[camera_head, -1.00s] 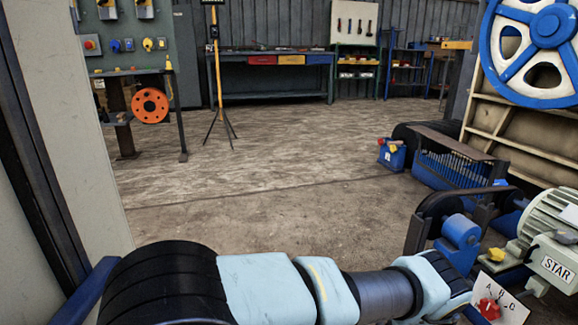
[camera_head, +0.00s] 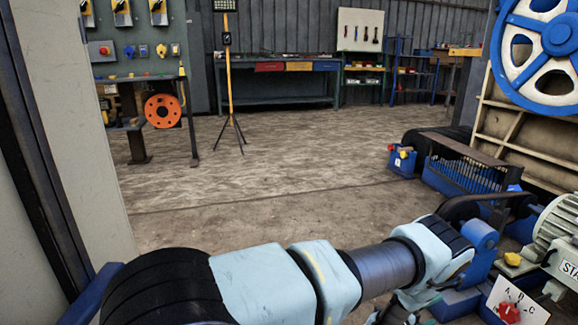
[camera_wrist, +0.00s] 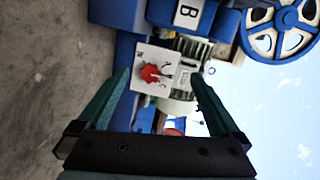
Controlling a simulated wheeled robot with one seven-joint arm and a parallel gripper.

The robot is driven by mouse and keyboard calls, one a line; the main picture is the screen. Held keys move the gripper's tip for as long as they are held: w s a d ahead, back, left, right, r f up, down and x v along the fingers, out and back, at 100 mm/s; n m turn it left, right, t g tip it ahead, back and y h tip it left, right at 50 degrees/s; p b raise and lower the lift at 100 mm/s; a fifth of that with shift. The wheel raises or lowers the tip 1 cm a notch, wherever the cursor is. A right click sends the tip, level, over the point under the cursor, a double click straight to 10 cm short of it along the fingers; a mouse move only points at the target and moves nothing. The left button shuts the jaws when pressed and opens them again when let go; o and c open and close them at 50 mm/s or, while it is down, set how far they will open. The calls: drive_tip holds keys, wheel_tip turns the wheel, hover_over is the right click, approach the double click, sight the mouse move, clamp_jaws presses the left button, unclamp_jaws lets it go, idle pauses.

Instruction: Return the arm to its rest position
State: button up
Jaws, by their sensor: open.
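My arm stretches across the bottom of the head view, from the lower left toward the right, bent down at its far end. My gripper (camera_wrist: 158,100) shows in the wrist view with its two dark green fingers spread wide apart and nothing between them touching them. Beyond the fingers is a white dial plate with a red knob (camera_wrist: 150,74). The same red knob (camera_head: 508,312) shows at the lower right of the head view. In the head view the fingers are mostly cut off by the bottom edge.
A grey motor (camera_head: 560,235) and blue machine parts (camera_head: 480,240) stand close on the right, under a blue-and-white flywheel (camera_head: 545,40). A pale panel (camera_head: 80,120) stands close on the left. The middle floor (camera_head: 260,180) is clear.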

drive_tip(key=w+a+r+n+t+y, duration=0.1)
drive_tip(key=w+a+r+n+y, duration=0.3)
drive_tip(key=w, duration=0.3)
drive_tip(key=w+a+r+n+t+y, duration=0.2)
drive_tip(key=w+a+r+n, duration=0.15)
drive_tip(key=w+r, duration=0.3)
drive_tip(key=w+a+r+n+g+y+p, duration=0.1)
drive_tip(key=a+r+n+y, duration=0.3)
drive_tip(key=a+r, duration=0.55)
drive_tip(key=w+a+r+n+g+y+p, duration=0.1)
drive_tip(key=w+a+r+n+y, duration=0.1)
drive_tip(key=a+r+n, duration=0.75)
drive_tip(key=s+a+r+n+g+y, duration=0.25)
drive_tip(key=s+a+r+n, duration=0.2)
drive_tip(key=s+a, duration=0.7)
drive_tip(key=s+a+r+n+g+y, duration=0.1)
drive_tip(key=s+a+r+n+g, duration=0.3)
drive_tip(key=s+a, duration=0.75)
wheel_tip(320, 180, up, 38)
drive_tip(key=d+m+p, duration=0.1)
drive_tip(key=p, duration=3.7)
drive_tip(key=shift+w+p, duration=0.15)
drive_tip(key=shift+p, duration=0.25)
drive_tip(key=shift+d+h, duration=0.1)
drive_tip(key=shift+h, duration=0.15)
drive_tip(key=shift+c, duration=0.2)
